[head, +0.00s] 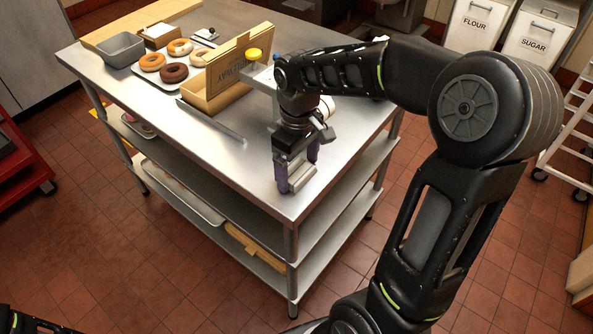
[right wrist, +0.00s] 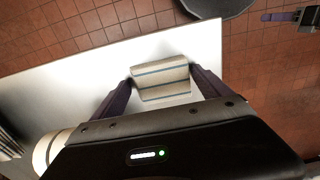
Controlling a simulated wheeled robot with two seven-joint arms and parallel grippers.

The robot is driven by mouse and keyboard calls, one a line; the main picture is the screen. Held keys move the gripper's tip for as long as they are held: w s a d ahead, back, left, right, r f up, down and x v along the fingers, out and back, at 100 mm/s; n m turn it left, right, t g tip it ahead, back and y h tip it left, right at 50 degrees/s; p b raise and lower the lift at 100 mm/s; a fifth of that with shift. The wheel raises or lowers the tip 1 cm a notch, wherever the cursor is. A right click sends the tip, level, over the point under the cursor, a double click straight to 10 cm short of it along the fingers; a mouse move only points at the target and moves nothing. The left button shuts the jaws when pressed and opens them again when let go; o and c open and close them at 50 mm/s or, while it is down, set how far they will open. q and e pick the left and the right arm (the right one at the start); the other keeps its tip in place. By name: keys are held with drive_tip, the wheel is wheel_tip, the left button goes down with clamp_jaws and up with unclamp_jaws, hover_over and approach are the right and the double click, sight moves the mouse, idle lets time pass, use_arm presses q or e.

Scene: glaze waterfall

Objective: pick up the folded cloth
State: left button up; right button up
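The folded cloth (right wrist: 161,78) is cream with blue-grey stripes and lies on the bare steel table top near its edge in the right wrist view. My right gripper (right wrist: 161,80) points down at it, with its two dark purple fingers apart, one at each side of the cloth. I cannot tell whether the fingertips touch it. In the head view my right gripper (head: 297,178) is over the table's near corner, and a greyish patch between its fingers may be the cloth. My left gripper (right wrist: 285,16) shows at the top right of the right wrist view, away over the floor; its opening is unclear.
The steel table (head: 215,160) holds a tray of doughnuts (head: 174,73), an open cardboard box (head: 215,90), a metal pan (head: 121,48) and a white cylindrical thing (right wrist: 46,152) close to my right gripper. Flour (head: 478,27) and sugar bins stand behind. The table's near left top is clear.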

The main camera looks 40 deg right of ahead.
sight(298, 169)
drive_tip(key=c, duration=1)
drive_tip(key=shift+c, duration=0.2)
wheel_tip(298, 169, up, 10)
drive_tip(key=shift+b, duration=0.3)
